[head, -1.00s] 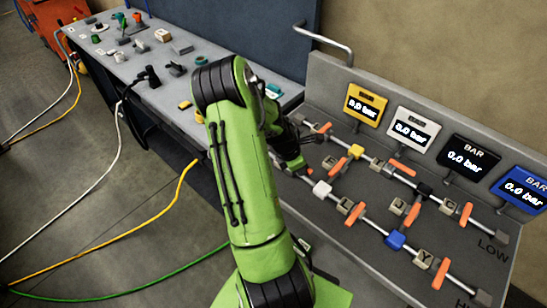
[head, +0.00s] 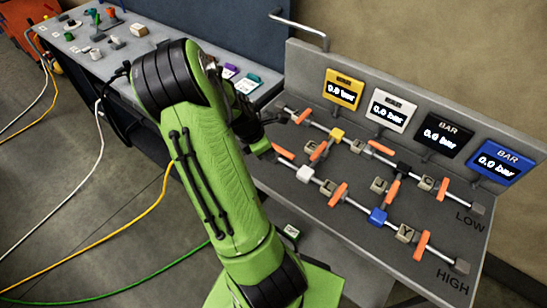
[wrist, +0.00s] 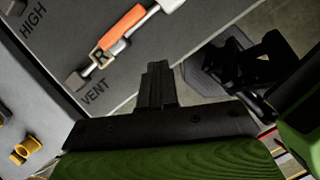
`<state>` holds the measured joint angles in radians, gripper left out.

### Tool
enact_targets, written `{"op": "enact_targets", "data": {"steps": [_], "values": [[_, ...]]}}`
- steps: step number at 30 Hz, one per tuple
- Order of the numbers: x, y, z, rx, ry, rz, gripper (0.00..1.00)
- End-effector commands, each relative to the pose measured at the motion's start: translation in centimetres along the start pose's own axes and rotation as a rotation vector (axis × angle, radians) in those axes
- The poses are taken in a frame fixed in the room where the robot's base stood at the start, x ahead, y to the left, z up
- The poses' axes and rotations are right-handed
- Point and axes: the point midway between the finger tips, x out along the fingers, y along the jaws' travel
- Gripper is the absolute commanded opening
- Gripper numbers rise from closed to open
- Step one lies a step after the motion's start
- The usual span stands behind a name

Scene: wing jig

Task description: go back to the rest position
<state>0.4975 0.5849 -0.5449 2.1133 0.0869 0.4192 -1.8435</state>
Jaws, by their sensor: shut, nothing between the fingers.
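My gripper (wrist: 157,84) shows in the wrist view with its dark fingers together and nothing between them. It is beside the grey panel and apart from the pipe with an orange handle (wrist: 122,33) and an "R" block (wrist: 101,57). In the head view my green arm is bent in front of the panel's left end, and its links mostly hide the gripper.
The sloped valve panel (head: 340,262) carries pipes, orange handles and several gauges, including a yellow one (head: 343,90) reading 0.0 bar. A grey workbench (head: 95,62) with small parts stands at the upper left. Cables, including a yellow one (head: 128,216), lie on the floor.

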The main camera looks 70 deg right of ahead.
Motion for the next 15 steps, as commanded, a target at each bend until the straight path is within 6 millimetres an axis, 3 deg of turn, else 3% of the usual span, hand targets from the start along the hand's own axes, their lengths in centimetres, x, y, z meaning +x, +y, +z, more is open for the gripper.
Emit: {"op": "enact_targets", "data": {"steps": [3, 6, 15], "values": [[-1.9, -0.3, 0.1, 0.001, 0.000, 0.001, 0.00], [-2.5, -0.5, 0.1, 0.000, 0.001, -0.001, 0.00], [-2.6, -0.5, 0.1, 0.000, 0.000, -0.002, 0.00]]}}
